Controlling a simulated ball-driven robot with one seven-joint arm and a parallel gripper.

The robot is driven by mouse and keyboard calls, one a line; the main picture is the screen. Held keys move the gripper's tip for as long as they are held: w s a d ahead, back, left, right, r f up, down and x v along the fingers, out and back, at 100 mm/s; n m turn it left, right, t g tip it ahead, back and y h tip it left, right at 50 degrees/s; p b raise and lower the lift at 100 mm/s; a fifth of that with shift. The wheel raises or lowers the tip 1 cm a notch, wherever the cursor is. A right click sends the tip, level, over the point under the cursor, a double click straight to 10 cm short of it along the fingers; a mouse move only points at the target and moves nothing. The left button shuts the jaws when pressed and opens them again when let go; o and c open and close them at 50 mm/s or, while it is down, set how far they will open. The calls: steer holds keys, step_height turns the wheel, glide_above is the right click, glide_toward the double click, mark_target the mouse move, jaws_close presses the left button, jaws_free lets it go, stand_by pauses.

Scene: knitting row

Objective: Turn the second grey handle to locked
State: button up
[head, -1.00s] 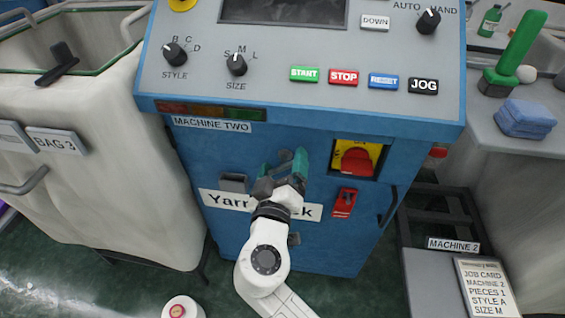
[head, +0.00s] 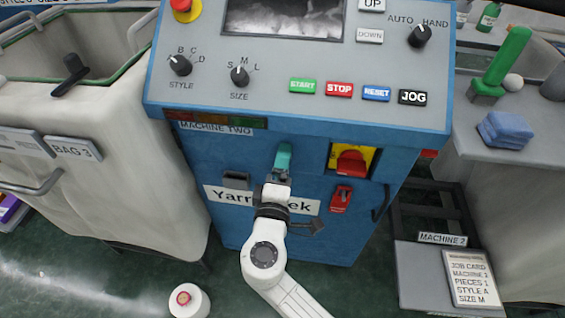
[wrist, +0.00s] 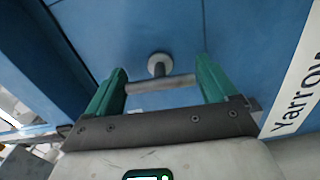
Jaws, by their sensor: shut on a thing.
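My gripper (head: 282,160) is at the blue front of machine two (head: 225,160), above the white Yarrowtek sign. In the wrist view its green fingers (wrist: 160,82) stand at both ends of a grey T-shaped handle (wrist: 160,84), shut on its crossbar. The bar lies across the jaws, and its round stem meets the blue panel. In the head view my gripper hides this handle, and one finger mostly covers the other. Another grey handle (head: 316,227) shows lower on the panel, right of my wrist. I cannot read any locked mark.
A grey latch-like part (head: 236,180) is left of my gripper. A red switch on yellow (head: 350,162) and a red part (head: 341,199) are to the right. The control panel (head: 300,60) overhangs above. A bag bin (head: 100,190) stands left, a side table (head: 520,150) right.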

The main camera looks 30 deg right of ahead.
steer(key=shift+n, duration=0.5)
steer(key=o, duration=0.8)
steer(key=shift+o, duration=0.2)
steer(key=shift+a, duration=0.1)
steer(key=p+v, duration=0.1)
steer(key=v, duration=0.9)
steer(key=shift+s+a, duration=0.15)
steer(key=shift+s, duration=0.15)
